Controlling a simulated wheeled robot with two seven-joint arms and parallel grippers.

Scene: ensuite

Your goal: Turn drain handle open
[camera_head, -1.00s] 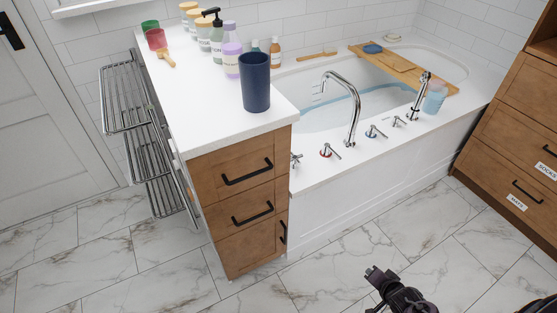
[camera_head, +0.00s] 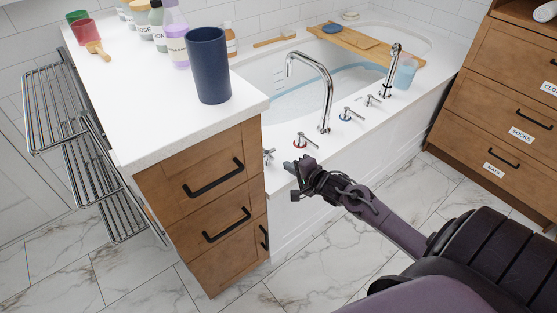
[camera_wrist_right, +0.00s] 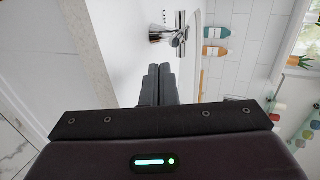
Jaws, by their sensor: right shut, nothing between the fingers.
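The tub deck carries a row of chrome handles. The leftmost handle (camera_head: 268,156) stands at the deck's near end, close to the cabinet corner, and looks like the drain handle, though its label is not readable here. My right gripper (camera_head: 292,167) is shut and empty, just right of that handle and apart from it. In the right wrist view the shut fingers (camera_wrist_right: 160,72) point along the deck towards a chrome handle (camera_wrist_right: 160,35), with a gap between. A red-marked handle (camera_head: 305,141) stands just beyond the gripper. My left gripper is not in view.
The wooden drawer cabinet (camera_head: 203,187) stands close left of the gripper, with a dark blue cup (camera_head: 208,66) on its white top. The tall curved faucet (camera_head: 325,90) rises behind the red-marked handle. The marble floor (camera_head: 320,285) in front of the tub is clear.

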